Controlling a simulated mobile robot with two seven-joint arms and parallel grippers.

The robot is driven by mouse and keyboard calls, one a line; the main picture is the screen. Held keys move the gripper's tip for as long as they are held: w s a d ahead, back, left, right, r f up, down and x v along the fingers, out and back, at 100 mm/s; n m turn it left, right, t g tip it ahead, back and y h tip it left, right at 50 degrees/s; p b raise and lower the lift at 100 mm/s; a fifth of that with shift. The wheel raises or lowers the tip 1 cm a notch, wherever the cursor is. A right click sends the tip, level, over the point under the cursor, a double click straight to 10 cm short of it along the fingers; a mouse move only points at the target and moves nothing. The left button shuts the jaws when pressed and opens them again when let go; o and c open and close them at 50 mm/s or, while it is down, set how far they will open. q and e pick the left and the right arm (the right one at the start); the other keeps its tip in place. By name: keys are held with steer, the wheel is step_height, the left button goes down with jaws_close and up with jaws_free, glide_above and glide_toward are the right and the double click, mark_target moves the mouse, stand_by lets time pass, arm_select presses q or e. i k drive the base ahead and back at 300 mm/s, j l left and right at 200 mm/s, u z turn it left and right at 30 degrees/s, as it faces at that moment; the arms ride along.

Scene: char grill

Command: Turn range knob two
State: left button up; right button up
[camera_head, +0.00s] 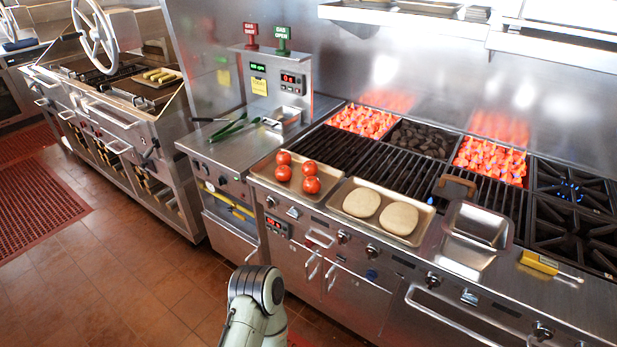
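The range front panel carries a row of round knobs: one at the left end (270,201), one left of centre (343,237), one close to its right (372,250), one farther right (432,280) and one near the lower right (541,330). I cannot tell which is range knob two; labels are too small to read, and so are the knob angles. Part of one of my arms shows at bottom centre, in front of the range and apart from the knobs. Neither gripper shows.
On the range top are a tray of tomatoes (290,190), a tray with two round patties (352,219), a metal pan (468,252) and a yellow thermometer (540,262). Door handles (450,318) stick out below the panel. Tiled floor (120,270) at left is open.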

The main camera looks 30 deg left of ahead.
mark_target(295, 213)
steer(key=u, duration=1.35)
